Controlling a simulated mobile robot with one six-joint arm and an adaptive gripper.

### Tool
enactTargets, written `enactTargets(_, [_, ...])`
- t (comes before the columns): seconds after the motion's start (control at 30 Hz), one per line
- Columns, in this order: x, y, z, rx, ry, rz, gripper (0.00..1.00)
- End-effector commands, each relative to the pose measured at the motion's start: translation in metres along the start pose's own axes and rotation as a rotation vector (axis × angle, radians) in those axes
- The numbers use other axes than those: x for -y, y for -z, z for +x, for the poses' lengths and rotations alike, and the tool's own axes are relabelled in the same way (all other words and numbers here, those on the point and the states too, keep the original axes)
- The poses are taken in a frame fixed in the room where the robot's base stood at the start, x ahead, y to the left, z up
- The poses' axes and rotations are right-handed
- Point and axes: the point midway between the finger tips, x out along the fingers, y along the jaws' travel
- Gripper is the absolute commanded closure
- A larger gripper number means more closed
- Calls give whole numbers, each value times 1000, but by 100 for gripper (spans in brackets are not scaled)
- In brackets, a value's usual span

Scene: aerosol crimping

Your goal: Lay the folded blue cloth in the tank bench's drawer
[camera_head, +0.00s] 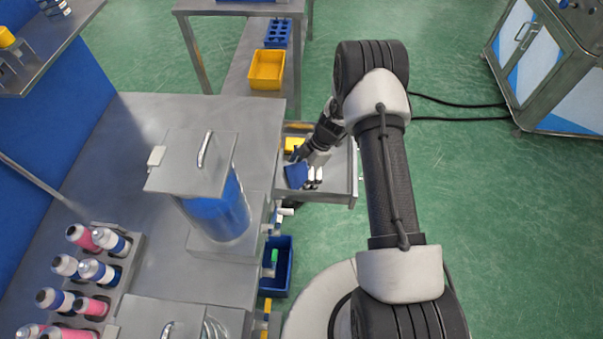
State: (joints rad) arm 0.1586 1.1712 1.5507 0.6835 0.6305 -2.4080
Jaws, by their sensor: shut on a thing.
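The folded blue cloth (296,175) shows as a small dark blue patch at the end of my arm. My gripper (309,176) is shut on it and points down, over the left part of the drawer. The drawer (343,190) of the tank bench (140,120) is pulled out to the right, a grey open tray. I cannot tell whether the cloth touches the drawer floor. My wrist and arm hide part of the drawer.
A yellow thing (294,144) lies in the drawer's back left. A lidded blue tank (219,212) stands on the bench beside the drawer. A blue bin (277,268) sits below it. A rack of cans (118,262) stands left.

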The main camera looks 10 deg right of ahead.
Motion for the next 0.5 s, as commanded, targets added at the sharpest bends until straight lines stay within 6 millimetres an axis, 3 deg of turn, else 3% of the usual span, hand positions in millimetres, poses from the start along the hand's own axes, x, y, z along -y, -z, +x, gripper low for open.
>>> enactTargets(0.2, [0, -1, 4, -1, 1, 0, 33])
enactTargets(0.23, [1, -1, 3, -1, 2, 0, 8])
enactTargets(0.37, [1, -1, 2, -1, 2, 0, 0])
enactTargets(0.5, [1, -1, 2, 0, 1, 0, 0])
